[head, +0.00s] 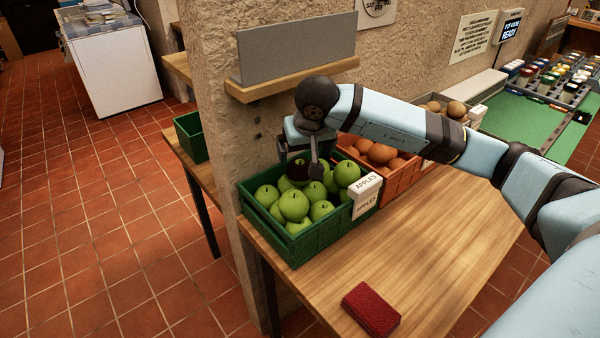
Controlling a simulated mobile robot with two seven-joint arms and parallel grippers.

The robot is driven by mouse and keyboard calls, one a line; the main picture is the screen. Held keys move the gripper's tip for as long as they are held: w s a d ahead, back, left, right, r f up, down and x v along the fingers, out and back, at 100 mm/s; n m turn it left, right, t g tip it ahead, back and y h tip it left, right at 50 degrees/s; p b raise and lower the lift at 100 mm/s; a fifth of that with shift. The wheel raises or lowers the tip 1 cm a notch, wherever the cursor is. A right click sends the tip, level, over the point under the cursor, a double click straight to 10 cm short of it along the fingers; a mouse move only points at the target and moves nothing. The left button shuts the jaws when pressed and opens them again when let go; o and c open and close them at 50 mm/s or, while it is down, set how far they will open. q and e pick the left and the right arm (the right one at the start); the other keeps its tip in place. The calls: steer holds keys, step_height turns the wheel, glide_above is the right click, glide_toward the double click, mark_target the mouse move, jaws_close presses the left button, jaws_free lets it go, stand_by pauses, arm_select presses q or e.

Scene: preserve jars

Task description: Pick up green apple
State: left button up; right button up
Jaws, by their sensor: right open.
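Several green apples (294,206) fill a green crate (300,247) at the left end of the wooden table, with a white "APPLES" label on its right end. My right arm reaches in from the right, and my right gripper (305,172) points down over the back of the crate. Its fingers are open, low among or just above the rear apples. A dark round shape shows between the fingers; I cannot tell whether it is part of the gripper or a shadowed apple. My left gripper is not in view.
An orange crate (402,178) of brown-orange produce stands right behind the green crate. A wall shelf with a grey panel (298,48) hangs above. A red block (371,309) lies near the table's front edge. The wooden tabletop (440,240) is otherwise mostly clear.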

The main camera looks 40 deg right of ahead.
mark_target(301, 164)
steer(key=x, duration=0.9)
steer(key=shift+w+f, duration=0.1)
steer(key=shift+f, duration=0.15)
steer(key=c, duration=1.1)
